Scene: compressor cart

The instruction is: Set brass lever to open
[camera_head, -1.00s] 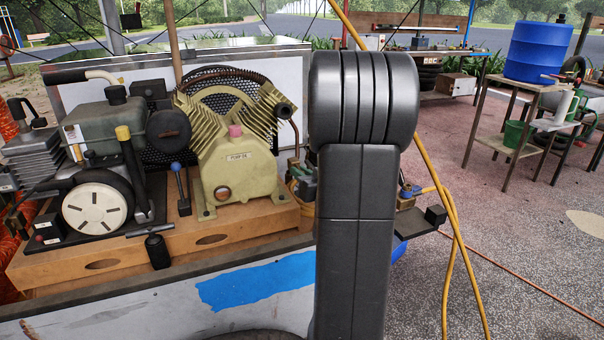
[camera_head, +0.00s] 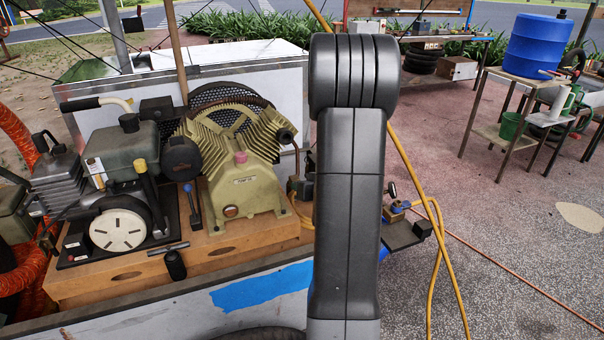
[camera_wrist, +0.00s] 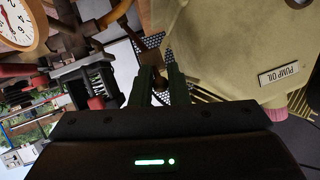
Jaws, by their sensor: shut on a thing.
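In the wrist view my gripper (camera_wrist: 161,88) has its two dark green fingers close together around a small brownish piece. I take this piece to be the brass lever (camera_wrist: 162,74), though it is dark and mostly hidden by the fingers. The tan pump (camera_wrist: 225,45) with its "PUMP OIL" label is just to the right of the fingers. In the head view my own arm covers the right side of the compressor, and the gripper and brass lever are hidden behind it.
A round gauge (camera_wrist: 20,22) and red-ended dark fittings are left of the gripper. The tan compressor pump (camera_head: 243,185), engine (camera_head: 125,150) and a blue-tipped lever (camera_head: 190,203) stand on the wooden base (camera_head: 125,280). Yellow hose (camera_head: 436,250) hangs right of my arm.

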